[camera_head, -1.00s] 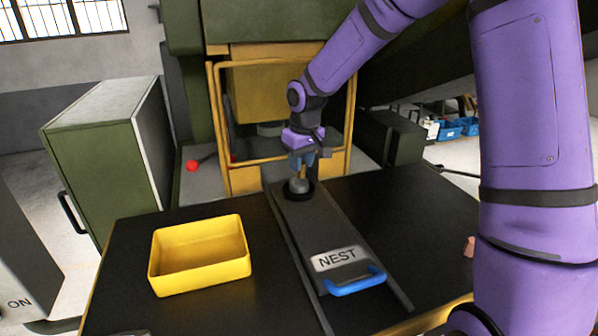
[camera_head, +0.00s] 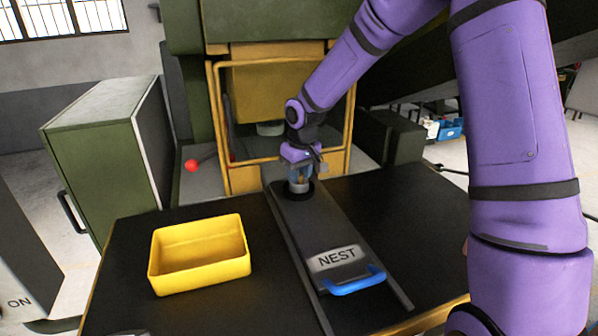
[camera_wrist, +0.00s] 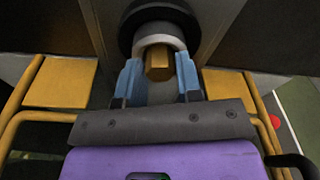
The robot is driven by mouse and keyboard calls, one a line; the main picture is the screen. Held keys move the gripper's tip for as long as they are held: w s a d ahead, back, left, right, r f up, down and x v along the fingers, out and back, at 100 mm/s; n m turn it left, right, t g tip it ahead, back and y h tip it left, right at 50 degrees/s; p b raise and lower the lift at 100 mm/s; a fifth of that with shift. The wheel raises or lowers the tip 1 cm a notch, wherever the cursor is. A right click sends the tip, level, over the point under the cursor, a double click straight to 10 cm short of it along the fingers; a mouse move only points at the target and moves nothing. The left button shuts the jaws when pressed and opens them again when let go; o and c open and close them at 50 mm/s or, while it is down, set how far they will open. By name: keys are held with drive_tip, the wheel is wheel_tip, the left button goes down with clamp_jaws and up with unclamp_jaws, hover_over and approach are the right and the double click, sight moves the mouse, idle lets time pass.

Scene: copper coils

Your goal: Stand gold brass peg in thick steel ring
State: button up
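The gold brass peg (camera_wrist: 158,66) is between the two blue-grey fingers of my gripper (camera_wrist: 159,78) in the wrist view. The fingers look closed on its sides. In the head view my gripper (camera_head: 301,174) is low over the far end of the dark slide, and the peg is mostly hidden by the fingers. The thick steel ring (camera_wrist: 158,41) is light grey and sits in a round black seat. It also shows in the head view (camera_head: 299,188). The peg's far end overlaps the ring's opening; how deep it sits inside is hidden.
The dark slide bears a NEST label (camera_head: 337,257) and a blue handle (camera_head: 355,282) at its near end. A yellow tray (camera_head: 199,224) stands left on the black table. A yellow frame (camera_head: 219,120) of the press rises behind. The table right of the slide is mostly clear.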

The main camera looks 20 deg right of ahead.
sight(302, 191)
drive_tip(key=o, duration=0.3)
wheel_tip(302, 191, up, 12)
drive_tip(key=s, duration=0.1)
drive_tip(key=s+d+r+m+t+h, duration=0.1)
drive_tip(key=s+d+r, duration=0.1)
drive_tip(key=s+r, duration=0.45)
drive_tip(key=s+d+r+m+t, duration=0.1)
drive_tip(key=s+d+r, duration=0.15)
drive_tip(key=s, duration=0.75)
drive_tip(key=s+d+r+m+t, duration=0.1)
drive_tip(key=s+d, duration=0.1)
drive_tip(key=s, duration=1.5)
drive_tip(key=shift+s+d+m+t+y, duration=0.2)
drive_tip(key=shift+s+m+t+y, duration=0.1)
drive_tip(key=shift+m+t, duration=0.1)
